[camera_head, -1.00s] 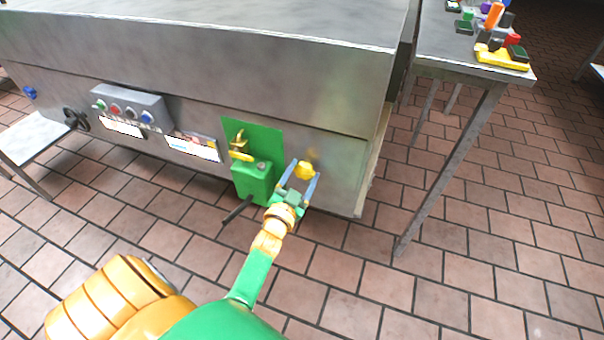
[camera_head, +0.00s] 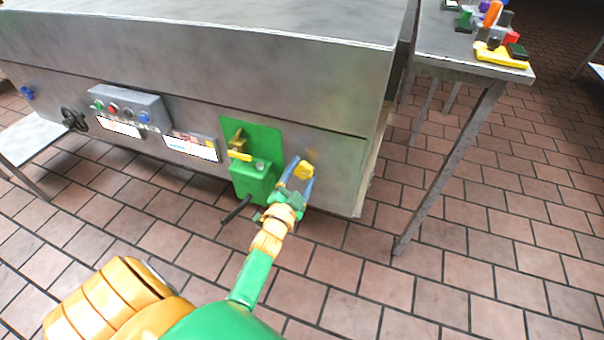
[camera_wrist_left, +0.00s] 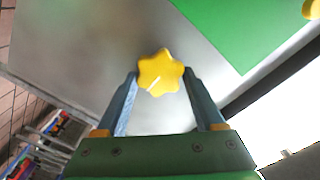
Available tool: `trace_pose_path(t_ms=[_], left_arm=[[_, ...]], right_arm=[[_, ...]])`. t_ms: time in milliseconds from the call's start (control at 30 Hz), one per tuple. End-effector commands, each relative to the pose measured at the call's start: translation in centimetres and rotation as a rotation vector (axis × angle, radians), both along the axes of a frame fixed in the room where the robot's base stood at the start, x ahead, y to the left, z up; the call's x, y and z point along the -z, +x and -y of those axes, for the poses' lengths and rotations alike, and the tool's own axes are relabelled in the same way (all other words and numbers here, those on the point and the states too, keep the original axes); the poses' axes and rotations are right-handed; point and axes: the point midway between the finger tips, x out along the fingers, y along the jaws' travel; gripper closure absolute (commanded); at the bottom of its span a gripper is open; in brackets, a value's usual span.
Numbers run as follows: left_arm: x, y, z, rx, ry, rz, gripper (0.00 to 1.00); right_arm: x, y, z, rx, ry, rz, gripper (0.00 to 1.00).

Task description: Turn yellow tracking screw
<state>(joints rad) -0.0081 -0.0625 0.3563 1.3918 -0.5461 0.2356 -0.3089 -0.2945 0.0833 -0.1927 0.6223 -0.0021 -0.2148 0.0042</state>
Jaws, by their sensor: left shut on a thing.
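The yellow tracking screw (camera_head: 303,170) is a star-shaped knob on the metal front of the machine, right of a green plate. In the left wrist view the screw (camera_wrist_left: 161,72) shows a white line on its face. My left gripper (camera_head: 299,175) reaches it from the front. Its blue fingers (camera_wrist_left: 160,85) stand on either side of the knob and are shut on it. The finger contact is partly hidden by the knob's rim. My right gripper is not in view.
A green box (camera_head: 253,180) with a dark lever (camera_head: 236,210) sits just left of my gripper. A control box with buttons (camera_head: 128,106) is further left. A metal table (camera_head: 460,62) with coloured items stands at right. Tiled floor is open in front.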

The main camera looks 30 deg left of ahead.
Motion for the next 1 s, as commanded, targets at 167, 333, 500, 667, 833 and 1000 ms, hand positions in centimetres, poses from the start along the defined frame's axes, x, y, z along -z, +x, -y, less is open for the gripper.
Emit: trace_pose_path(t_ms=[167, 333, 500, 667, 833, 1000], left_arm=[[0.2, -0.1, 0.0, -0.001, -0.002, -0.005, 0.85], [0.1, 0.0, 0.0, -0.001, -0.002, -0.003, 0.00], [0.1, -0.1, 0.0, -0.001, -0.001, -0.002, 0.00], [-0.1, -2.4, 0.6, -0.001, -0.002, -0.006, 0.00], [0.1, -5.8, 1.4, -0.001, -0.005, -0.006, 0.00], [0.1, -7.0, 1.7, -0.001, -0.003, -0.003, 0.00]], right_arm=[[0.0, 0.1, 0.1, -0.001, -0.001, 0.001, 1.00], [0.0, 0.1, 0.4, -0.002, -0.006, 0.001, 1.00], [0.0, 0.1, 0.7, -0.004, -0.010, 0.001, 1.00], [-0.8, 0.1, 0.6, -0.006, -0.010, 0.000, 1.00], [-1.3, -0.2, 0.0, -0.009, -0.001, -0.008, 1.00], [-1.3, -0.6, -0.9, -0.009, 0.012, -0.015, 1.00]])
